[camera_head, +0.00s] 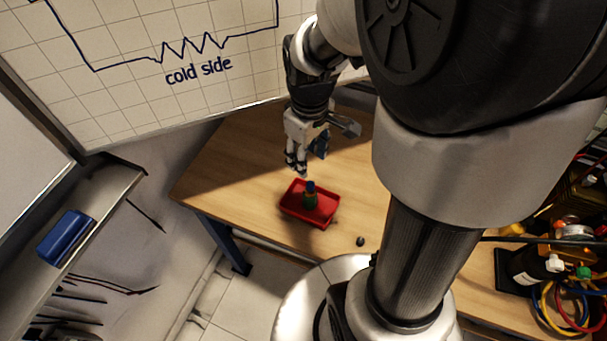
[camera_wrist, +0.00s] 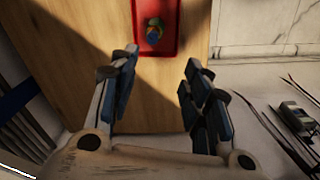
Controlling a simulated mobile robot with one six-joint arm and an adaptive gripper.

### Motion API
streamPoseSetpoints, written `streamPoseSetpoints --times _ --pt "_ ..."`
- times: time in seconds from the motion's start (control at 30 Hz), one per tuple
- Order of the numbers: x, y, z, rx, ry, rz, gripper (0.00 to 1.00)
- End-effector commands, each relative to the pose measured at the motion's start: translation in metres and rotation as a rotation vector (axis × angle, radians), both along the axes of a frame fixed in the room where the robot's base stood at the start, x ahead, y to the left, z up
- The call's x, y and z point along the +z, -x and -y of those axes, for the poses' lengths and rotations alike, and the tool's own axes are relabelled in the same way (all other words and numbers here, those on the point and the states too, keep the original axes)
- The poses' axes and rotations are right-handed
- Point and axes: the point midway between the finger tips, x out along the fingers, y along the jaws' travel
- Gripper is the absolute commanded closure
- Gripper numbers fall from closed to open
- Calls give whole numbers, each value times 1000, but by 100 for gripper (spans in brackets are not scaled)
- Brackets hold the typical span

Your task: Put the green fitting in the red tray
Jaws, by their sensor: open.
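In the wrist view the fitting (camera_wrist: 154,29) shows inside the tray (camera_wrist: 170,47), ahead of my fingers. My gripper (camera_head: 297,166) is above the table, behind the tray in the head view and apart from it. In the wrist view my gripper (camera_wrist: 160,75) has its fingers spread wide with nothing between them.
The wooden table (camera_head: 238,165) is clear around the tray, except for a small dark round piece (camera_head: 360,241) near the front edge. Bottles and coloured hoses (camera_head: 565,300) crowd the right side. A whiteboard (camera_head: 130,100) stands behind.

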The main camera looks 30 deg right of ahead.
Motion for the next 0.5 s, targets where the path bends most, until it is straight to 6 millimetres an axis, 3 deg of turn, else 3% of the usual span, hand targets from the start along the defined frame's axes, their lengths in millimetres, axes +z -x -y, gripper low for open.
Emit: streamPoseSetpoints --times 0.03,0.2,0.5 --pt "18 5 -9 -17 6 35 56" --pt "62 32 -36 -104 5 125 56" --pt "110 92 -74 -250 -42 278 56"
